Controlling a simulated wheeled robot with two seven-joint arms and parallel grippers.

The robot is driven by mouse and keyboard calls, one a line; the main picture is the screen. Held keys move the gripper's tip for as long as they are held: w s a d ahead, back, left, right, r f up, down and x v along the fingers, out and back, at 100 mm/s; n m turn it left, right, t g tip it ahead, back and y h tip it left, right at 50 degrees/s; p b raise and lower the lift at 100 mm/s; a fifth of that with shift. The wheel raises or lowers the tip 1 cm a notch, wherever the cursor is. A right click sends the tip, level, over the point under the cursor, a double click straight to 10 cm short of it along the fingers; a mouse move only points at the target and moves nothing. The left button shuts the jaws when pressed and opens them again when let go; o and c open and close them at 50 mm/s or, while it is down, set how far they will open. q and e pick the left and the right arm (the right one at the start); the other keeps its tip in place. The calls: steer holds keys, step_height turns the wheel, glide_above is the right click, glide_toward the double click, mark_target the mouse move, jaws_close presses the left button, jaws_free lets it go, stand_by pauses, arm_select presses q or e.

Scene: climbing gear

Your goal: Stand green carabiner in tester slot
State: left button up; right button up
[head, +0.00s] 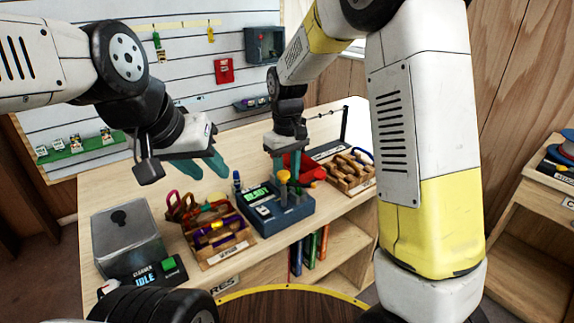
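The tester (285,217) is a dark blue-grey box with a lit green display, on the wooden bench. Its slot cannot be made out. I cannot pick out the green carabiner for certain; a wooden tray (222,252) left of the tester holds several carabiners in purple, yellow, red and some green. My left gripper (203,167) is in the air above and behind that tray, its teal fingers apart with nothing seen between them. My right gripper (286,174) points down over the back of the tester, fingers apart, close to a yellow knob; no carabiner shows in it.
A grey box marked IDLE (128,240) stands at the bench's left end. A second wooden rack (346,181) with carabiners stands right. A slatted wall (100,95) with hanging gear is behind.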

step_height(320, 180, up, 8)
steer(key=shift+f, duration=0.25)
steer(key=s+d+r+m+t+y, duration=0.1)
steer(key=s+d+r+m+t, duration=0.2)
steer(key=s+d, duration=0.4)
steer(key=s+d+r+m+t+y, duration=0.1)
steer(key=s+d+r+m+t, duration=0.2)
steer(key=s+d, duration=0.4)
steer(key=s+r, duration=0.1)
steer(key=s, duration=0.5)
steer(key=shift+d+m, duration=0.2)
steer(key=shift+m, duration=0.1)
steer(key=shift+o, duration=0.2)
steer(key=shift+r, duration=0.1)
